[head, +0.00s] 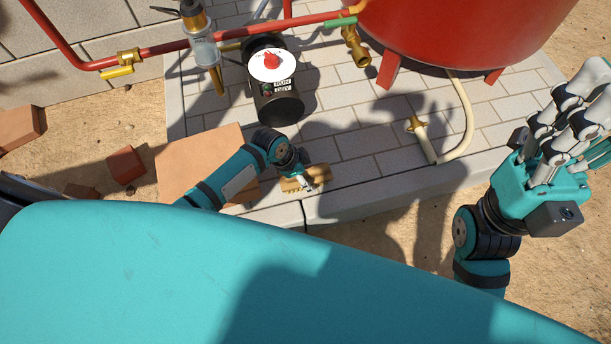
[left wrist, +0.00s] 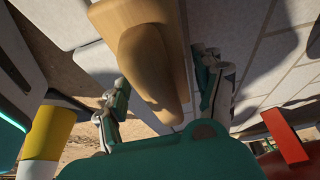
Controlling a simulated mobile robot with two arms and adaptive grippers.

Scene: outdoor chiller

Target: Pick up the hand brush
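The hand brush (head: 318,174) is pale wood with bristles and lies on the paving near the slab's front edge. In the left wrist view its rounded wooden handle (left wrist: 145,45) extends from the top edge to a narrow end near the gripper. My left gripper (head: 303,181) is at the brush and covers part of it. In the left wrist view the left gripper's fingers (left wrist: 163,92) are apart, one on each side of the handle's end. A gap shows beside the left finger; contact at the right one is unclear. My right gripper (head: 598,90) is raised at the right, empty, with its fingers apart.
A black pump (head: 275,105) with a red-centred white dial stands behind the brush. A red tank (head: 450,35), red pipes and a pale hose (head: 466,120) are farther back. A terracotta slab (head: 190,160) and brick (head: 126,165) lie left. Paving between pump and hose is clear.

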